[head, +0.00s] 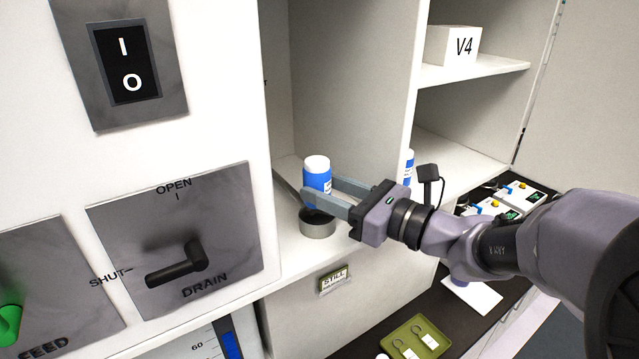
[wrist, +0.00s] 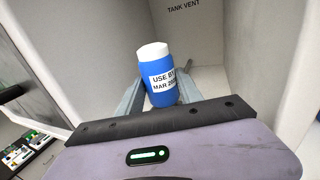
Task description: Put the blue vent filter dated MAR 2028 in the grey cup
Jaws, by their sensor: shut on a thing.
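The blue vent filter (head: 318,182) with a white cap is held upright between the fingers of my gripper (head: 335,197). In the wrist view the filter (wrist: 160,75) shows a label reading "USE BY MAR 202", with the last digit unclear. My gripper (wrist: 158,95) is shut on it. The grey cup (head: 318,226) stands on the compartment floor directly below the filter in the head view. The filter's lower end overlaps the cup's rim in the picture; I cannot tell whether it is inside or just above it. The cup is hidden in the wrist view.
Compartment walls (head: 350,90) stand close on both sides, marked "TANK VENT" at the back. Another blue bottle (head: 409,165) is partly hidden behind the right divider. A drain lever (head: 178,265) sticks out at left. A V4 box (head: 452,46) sits on the right shelf.

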